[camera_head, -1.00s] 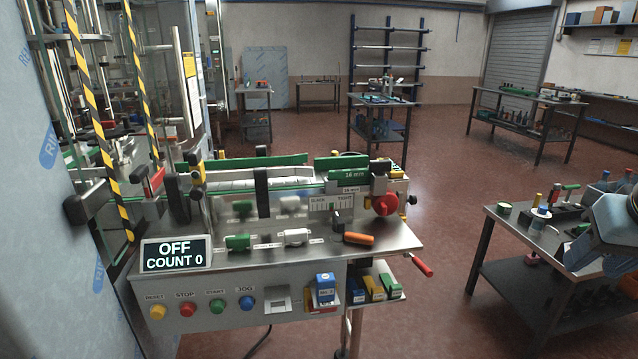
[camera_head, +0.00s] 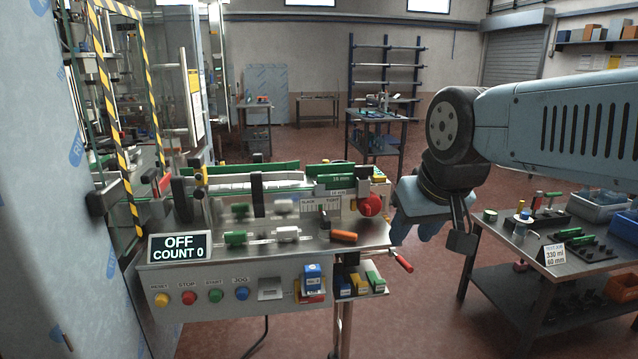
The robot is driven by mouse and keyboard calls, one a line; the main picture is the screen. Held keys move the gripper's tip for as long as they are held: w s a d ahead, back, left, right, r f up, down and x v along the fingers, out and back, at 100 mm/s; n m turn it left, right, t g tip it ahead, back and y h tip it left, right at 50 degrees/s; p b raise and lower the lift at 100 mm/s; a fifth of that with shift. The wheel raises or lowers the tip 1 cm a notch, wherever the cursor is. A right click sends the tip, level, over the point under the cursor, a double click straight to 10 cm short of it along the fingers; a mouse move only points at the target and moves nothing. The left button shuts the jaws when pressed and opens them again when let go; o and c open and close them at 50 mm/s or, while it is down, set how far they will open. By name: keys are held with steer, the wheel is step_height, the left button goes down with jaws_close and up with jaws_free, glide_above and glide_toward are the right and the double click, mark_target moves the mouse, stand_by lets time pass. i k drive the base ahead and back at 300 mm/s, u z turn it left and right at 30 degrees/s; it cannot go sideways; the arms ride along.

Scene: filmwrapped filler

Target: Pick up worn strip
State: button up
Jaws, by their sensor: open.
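The machine bench (camera_head: 345,240) stands in front of me with a display reading OFF and COUNT 0. Along its back run a long green strip (camera_head: 275,168) and a pale strip (camera_head: 230,183) in the guide rail. I cannot tell for sure which part is the worn strip. A shorter green block marked 16 mm (camera_head: 338,183) sits at the right end of the rail. My gripper (camera_head: 442,232) hangs in the air just right of the bench, apart from the strips. It is open and seems empty, its fingers partly hidden by its own body.
A side table (camera_head: 560,275) with tools and bins stands right. A glass guard with striped posts is left. Floor between is clear.

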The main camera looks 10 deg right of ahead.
mark_target(338, 181)
steer(key=u, duration=0.05)
steer(key=i, duration=1)
steer(key=z, duration=0.1)
